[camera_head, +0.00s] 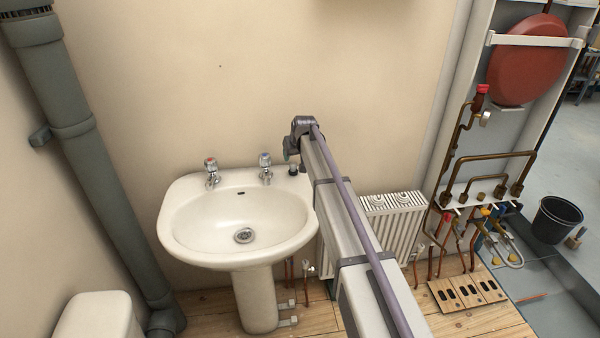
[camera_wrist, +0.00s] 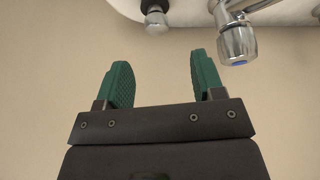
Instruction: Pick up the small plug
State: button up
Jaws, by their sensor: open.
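The small plug, black with a chrome knob, stands at the back right corner of the white sink (camera_head: 190,213) in the head view (camera_head: 293,170). In the wrist view it is at the top edge (camera_wrist: 156,18), partly cut off. My gripper (camera_wrist: 160,62) is open and empty, its two green fingers spread apart. The plug lies beyond the fingertips, roughly in line with the gap between them. In the head view my gripper (camera_head: 289,152) is at the end of my arm, just above the plug, mostly hidden by the wrist.
The blue-marked tap (camera_head: 265,167) stands just left of the plug and shows close to the right finger in the wrist view (camera_wrist: 237,42). The red-marked tap (camera_head: 211,172) is further left. The beige wall is close behind. A white radiator (camera_head: 395,225) stands right of the sink.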

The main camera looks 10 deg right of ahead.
aim_at(293, 163)
jog(key=b+x, duration=0.2)
jog(key=x, duration=0.2)
jog(key=shift+s+f, duration=0.1)
jog(key=shift+s, duration=0.05)
jog(key=b+x, duration=0.4)
jog(key=x, duration=0.1)
jog(key=shift+d, duration=0.2)
jog(key=shift+s, duration=0.1)
jog(key=c, duration=1.1)
